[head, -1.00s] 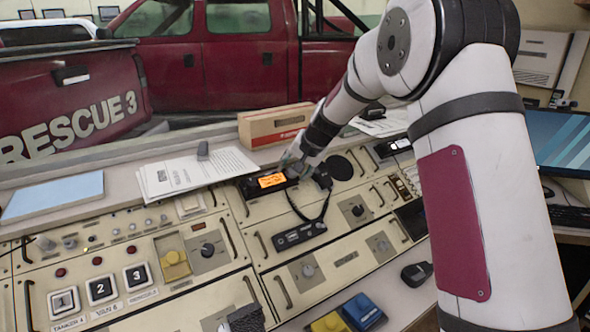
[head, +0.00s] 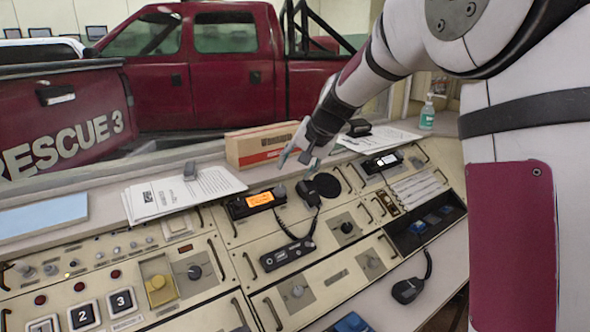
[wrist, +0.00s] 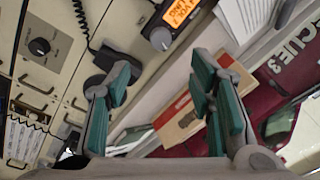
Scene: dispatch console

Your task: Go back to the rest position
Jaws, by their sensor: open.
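My gripper (head: 295,158) is over the back of the console (head: 215,262), in front of the cardboard box (head: 262,146). In the wrist view, its two teal-padded fingers (wrist: 160,98) are spread apart with nothing between them. A radio unit with a lit orange display (head: 257,202) sits just below and to the left of the fingers in the head view. It also shows at the top of the wrist view (wrist: 178,16). A black microphone with a coiled cord (head: 308,190) is near the fingers. I cannot tell the exact gap between the fingers and the console.
Papers (head: 185,194) and a pale blue panel (head: 42,217) lie on the back ledge. A hand sanitizer bottle (head: 427,112) stands at the back right. A second handset (head: 409,289) rests at the front right. A red truck (head: 200,65) is beyond the ledge.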

